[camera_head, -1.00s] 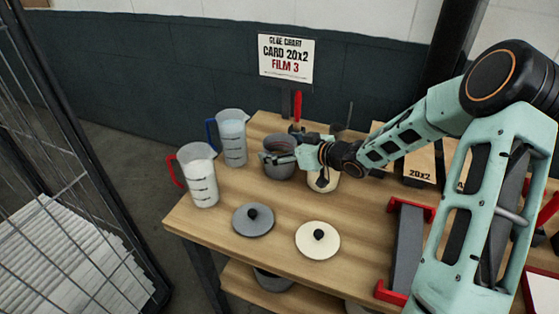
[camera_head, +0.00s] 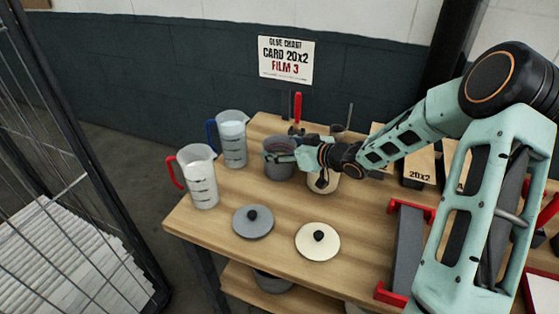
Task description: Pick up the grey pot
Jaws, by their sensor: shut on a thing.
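The grey pot (camera_head: 278,167) stands toward the back of the wooden table, right of the two measuring jugs. It looks upright, and I cannot tell whether its base touches the table. My gripper (camera_head: 284,154) reaches in from the right and is shut on the pot at its upper right rim. The fingers are small in this view and partly hide the pot's right side. A grey lid (camera_head: 253,222) with a black knob lies flat in front of the pot, apart from it.
A jug with a blue handle (camera_head: 232,140) stands close left of the pot, and one with a red handle (camera_head: 201,178) nearer. A cream pot (camera_head: 325,182) is under my wrist. A cream lid (camera_head: 317,241) lies in front. A wire cage (camera_head: 75,160) stands left.

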